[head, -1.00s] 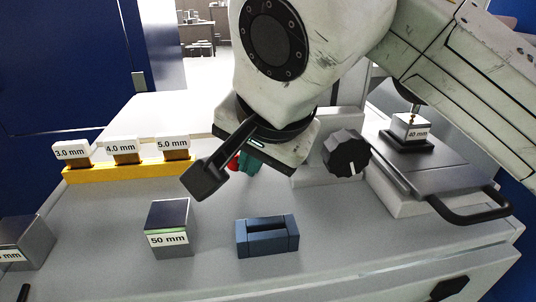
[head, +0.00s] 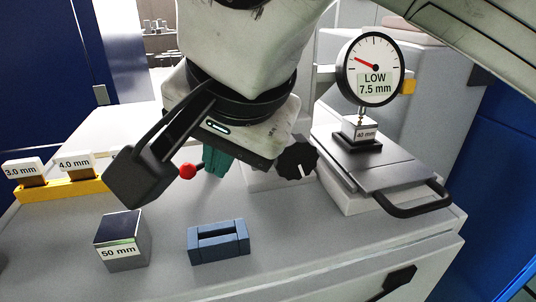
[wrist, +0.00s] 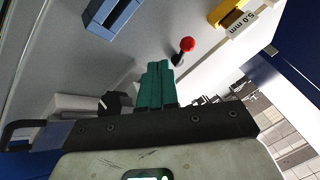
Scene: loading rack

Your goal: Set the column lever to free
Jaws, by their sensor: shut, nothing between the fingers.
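A small lever with a red ball end (head: 187,171) stands on the bench just left of my fingers. In the wrist view the red ball (wrist: 187,44) and its dark stem show clearly, beyond the fingertips and to the right, apart from them. My gripper (head: 215,172) has green fingers pointing down, closed together and empty; they also show in the wrist view (wrist: 158,66). The gauge (head: 371,68) reads "LOW 7.5 mm" over a 40 mm block (head: 361,129). A black knob (head: 298,160) with a white mark sits right of my fingers. Lettering for the lever's positions cannot be seen.
A 50 mm block (head: 121,240) and a blue slotted holder (head: 218,241) stand on the front of the bench. A yellow rack (head: 62,189) with marked gauges is at the left. A plate with a black handle (head: 415,203) is at the right.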

